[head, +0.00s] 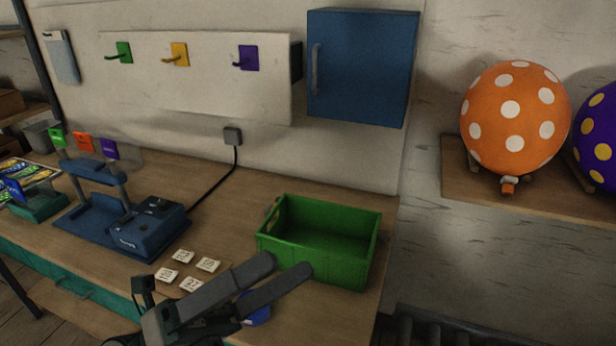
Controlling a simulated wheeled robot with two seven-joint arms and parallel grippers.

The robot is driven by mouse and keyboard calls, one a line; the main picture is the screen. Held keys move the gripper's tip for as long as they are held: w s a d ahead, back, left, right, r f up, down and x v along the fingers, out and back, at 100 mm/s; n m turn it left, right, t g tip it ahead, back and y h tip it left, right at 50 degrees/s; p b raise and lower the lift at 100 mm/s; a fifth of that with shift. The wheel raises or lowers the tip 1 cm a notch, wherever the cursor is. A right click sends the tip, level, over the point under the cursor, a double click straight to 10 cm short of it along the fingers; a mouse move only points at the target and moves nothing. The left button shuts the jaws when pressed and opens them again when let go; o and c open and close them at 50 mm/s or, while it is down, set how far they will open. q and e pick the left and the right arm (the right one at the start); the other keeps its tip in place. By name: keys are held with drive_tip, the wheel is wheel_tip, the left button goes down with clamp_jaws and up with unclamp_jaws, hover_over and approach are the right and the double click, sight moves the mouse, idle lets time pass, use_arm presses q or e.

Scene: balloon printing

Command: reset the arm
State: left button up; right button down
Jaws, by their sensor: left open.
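My left gripper (289,265) reaches in from the bottom of the head view over the front of the workbench. Its two dark grey fingers are spread apart, and no object shows held between the tips. The fingertips overlap the front left side of a green crate (352,270) in the picture; I cannot tell whether they touch it. The visible inside of the crate looks empty. A small blue item (259,313) is partly hidden behind the lower finger. My right gripper is out of view.
A blue printing machine (120,235) stands left on the wooden bench (222,222). Several small numbered tiles (208,264) lie near the gripper. A blue cabinet (365,65) hangs on the wall. An orange balloon (512,120) and a purple balloon (601,140) are at right.

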use_arm(q)
drive_tip(key=w+a+f+n+t+y, duration=0.3)
drive_tip(key=w+a+n+t+y, duration=0.35)
drive_tip(key=n, duration=0.65)
drive_tip(key=w+a+f+n+t+y, duration=0.35)
drive_tip(key=a+n+t+y, duration=0.35)
drive_tip(key=n+t+y, duration=0.45)
drive_tip(key=a+f+n+g+y, duration=0.3)
drive_tip(key=a+f+n+g, duration=0.15)
drive_tip(key=f, duration=0.45)
drive_tip(key=a+f+n+g+y, duration=0.3)
drive_tip(key=f+n+g+y, duration=0.15)
drive_tip(key=f, duration=0.55)
drive_tip(key=s+d+f+n+g+h, duration=0.25)
drive_tip(key=s+f+g, duration=0.85)
drive_tip(key=s+f, duration=1.1)
wheel_tip(320, 180, down, 27)
drive_tip(key=s+g, duration=0.2)
drive_tip(key=s+a+f, duration=0.3)
drive_tip(key=s+f, duration=1.5)
drive_tip(key=shift+g, duration=0.4)
drive_tip(key=shift+r, duration=0.1)
